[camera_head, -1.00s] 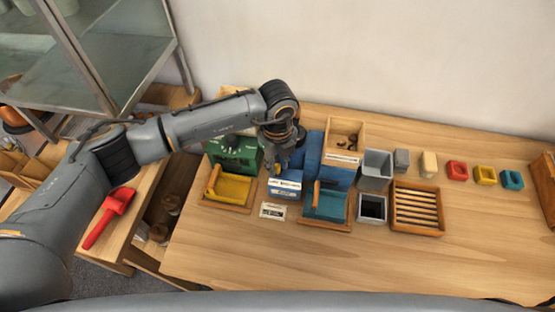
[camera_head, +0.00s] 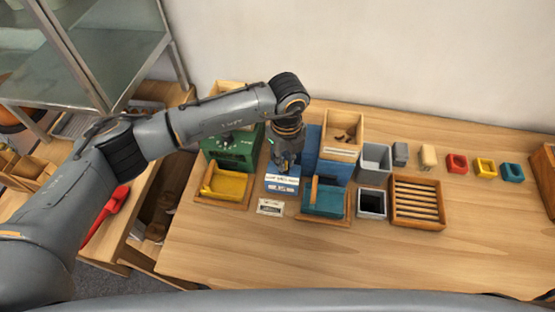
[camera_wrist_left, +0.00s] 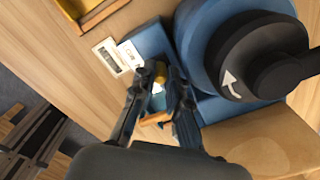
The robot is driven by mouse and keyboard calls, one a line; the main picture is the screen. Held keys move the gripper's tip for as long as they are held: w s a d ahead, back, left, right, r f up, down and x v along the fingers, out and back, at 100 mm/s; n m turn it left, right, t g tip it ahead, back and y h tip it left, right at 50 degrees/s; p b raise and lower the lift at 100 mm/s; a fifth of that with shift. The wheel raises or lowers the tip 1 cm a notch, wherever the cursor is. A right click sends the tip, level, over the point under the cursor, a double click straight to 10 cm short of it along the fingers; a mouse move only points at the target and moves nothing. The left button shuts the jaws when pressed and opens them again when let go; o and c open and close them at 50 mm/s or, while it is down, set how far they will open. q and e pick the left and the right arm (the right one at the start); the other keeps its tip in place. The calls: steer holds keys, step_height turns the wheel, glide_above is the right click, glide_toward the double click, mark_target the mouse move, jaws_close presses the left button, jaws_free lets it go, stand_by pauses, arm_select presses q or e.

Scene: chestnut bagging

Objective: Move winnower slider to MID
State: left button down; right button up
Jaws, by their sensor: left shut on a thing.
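The blue winnower (camera_head: 312,150) stands on the table behind the blue tray, and my left arm hides part of it. Its low blue front box (camera_head: 282,184) carries a white label strip whose words are too small to read surely. My left gripper (camera_head: 283,165) points down just above and behind this box. The fingers hide much of the slider's track. A white label (camera_wrist_left: 130,55) lies beside it. My right gripper is out of view.
A black dial (camera_wrist_left: 245,65) with a white arrow is close beside my gripper. The green machine (camera_head: 232,150) and yellow tray (camera_head: 226,184) stand left; the blue tray (camera_head: 325,200), grey bins and slatted wooden tray (camera_head: 417,203) stand right. The front tabletop is clear.

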arm_select(q)
steer(key=c, duration=1.6)
jaws_free()
steer(key=shift+a, duration=0.15)
step_height(320, 180, up, 12)
steer(key=shift+r, duration=0.1)
